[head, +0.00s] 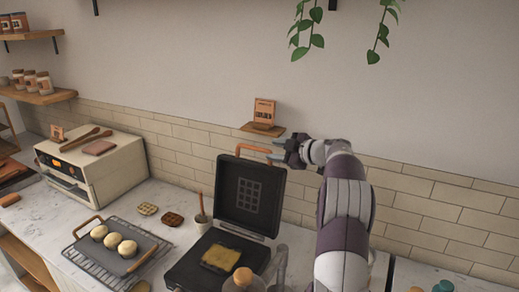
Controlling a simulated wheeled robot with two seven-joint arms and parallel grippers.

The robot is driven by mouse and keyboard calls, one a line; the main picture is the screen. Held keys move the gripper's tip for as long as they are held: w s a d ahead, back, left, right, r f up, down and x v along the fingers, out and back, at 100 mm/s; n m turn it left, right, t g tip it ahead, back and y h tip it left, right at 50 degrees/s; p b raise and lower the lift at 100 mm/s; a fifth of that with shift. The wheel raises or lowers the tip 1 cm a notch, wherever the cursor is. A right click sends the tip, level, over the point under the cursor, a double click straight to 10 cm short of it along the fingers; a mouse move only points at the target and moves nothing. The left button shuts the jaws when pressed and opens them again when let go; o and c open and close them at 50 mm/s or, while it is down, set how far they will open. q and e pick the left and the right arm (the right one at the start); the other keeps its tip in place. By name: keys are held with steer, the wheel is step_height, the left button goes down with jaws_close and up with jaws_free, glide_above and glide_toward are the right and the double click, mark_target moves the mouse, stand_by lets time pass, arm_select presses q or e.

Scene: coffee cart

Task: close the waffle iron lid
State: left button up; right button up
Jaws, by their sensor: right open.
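The waffle iron (190,263) stands on the counter, a dark appliance with its lid (249,194) raised nearly upright. The lid's inner face shows a grid patch, and a wooden-coloured handle (240,148) arches at its top edge. A yellow waffle (220,259) lies on the lower plate. My right gripper (272,151) is open, its fingers pointing left, at the upper right of the lid near the handle. I cannot tell whether it touches the lid. My left gripper is not in view.
A toaster oven (120,165) stands at the left. A rack (108,270) with a dark tray of dough balls (113,240) lies in front. A jar with an orange-brown lid (243,277) stands close before the iron. A small shelf (262,131) is on the wall behind.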

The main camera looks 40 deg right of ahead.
mark_target(261, 150)
steer(key=p+x, duration=0.1)
steer(key=x, duration=0.2)
steer(key=p+x, duration=0.1)
steer(key=x, duration=0.3)
steer(key=shift+d+f, duration=0.1)
steer(key=shift+d, duration=0.15)
steer(key=shift+w+a+f, duration=0.15)
steer(key=shift+w+a, duration=0.1)
steer(key=shift+w, duration=0.15)
steer(key=shift+f, duration=0.1)
jaws_close()
